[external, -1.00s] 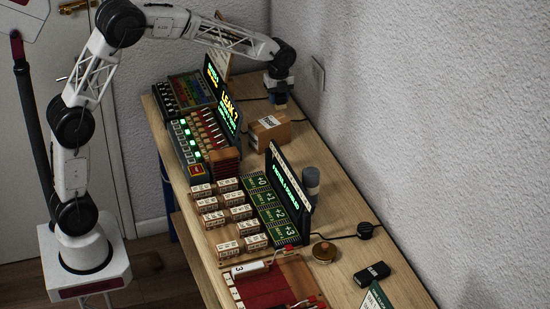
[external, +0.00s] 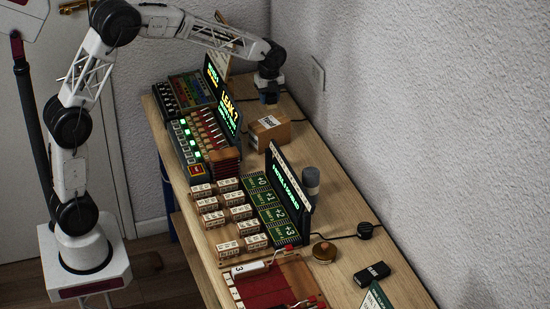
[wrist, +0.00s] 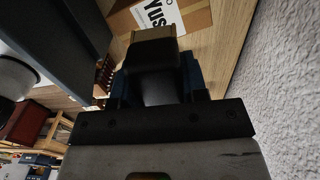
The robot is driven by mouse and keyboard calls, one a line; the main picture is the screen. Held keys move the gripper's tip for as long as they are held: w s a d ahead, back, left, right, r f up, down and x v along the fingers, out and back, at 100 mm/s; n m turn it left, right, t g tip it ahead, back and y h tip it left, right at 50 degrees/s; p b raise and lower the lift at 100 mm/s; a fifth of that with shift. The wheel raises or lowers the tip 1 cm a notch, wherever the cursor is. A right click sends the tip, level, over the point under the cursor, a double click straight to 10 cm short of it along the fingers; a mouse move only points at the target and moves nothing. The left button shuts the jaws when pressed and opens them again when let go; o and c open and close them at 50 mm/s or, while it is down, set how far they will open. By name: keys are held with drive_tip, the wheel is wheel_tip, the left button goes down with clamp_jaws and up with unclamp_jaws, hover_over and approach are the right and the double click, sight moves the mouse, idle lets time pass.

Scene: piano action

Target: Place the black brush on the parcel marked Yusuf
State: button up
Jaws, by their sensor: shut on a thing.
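The parcel (external: 283,133) is a brown cardboard box with a white label on the table, beside the lit "LEAK?" display. In the wrist view the parcel (wrist: 198,18) is at the top, and its label reads "Yus", with the rest cut off. My gripper (wrist: 155,82) has dark blue fingers shut on the black brush (wrist: 150,60), a dark body with a tan end pointing toward the parcel. In the external view my gripper (external: 269,97) is above the table just beyond the parcel. The brush is too small to make out there.
The "LEAK?" display (external: 230,112) stands upright close to the left of my gripper and the parcel. The textured wall (external: 370,100) is at the right. A grey cylinder (external: 311,180) and a second display (external: 288,190) stand nearer. Bare table lies between parcel and wall.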

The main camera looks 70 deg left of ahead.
sight(269, 122)
drive_tip(key=shift+f, duration=1.85)
drive_tip(key=shift+f, duration=1.9)
drive_tip(key=shift+f, duration=0.15)
drive_tip(key=o, duration=0.9)
drive_tip(key=shift+o, duration=0.2)
drive_tip(key=shift+r, duration=0.2)
wheel_tip(269, 122, up, 12)
drive_tip(key=shift+f, duration=0.1)
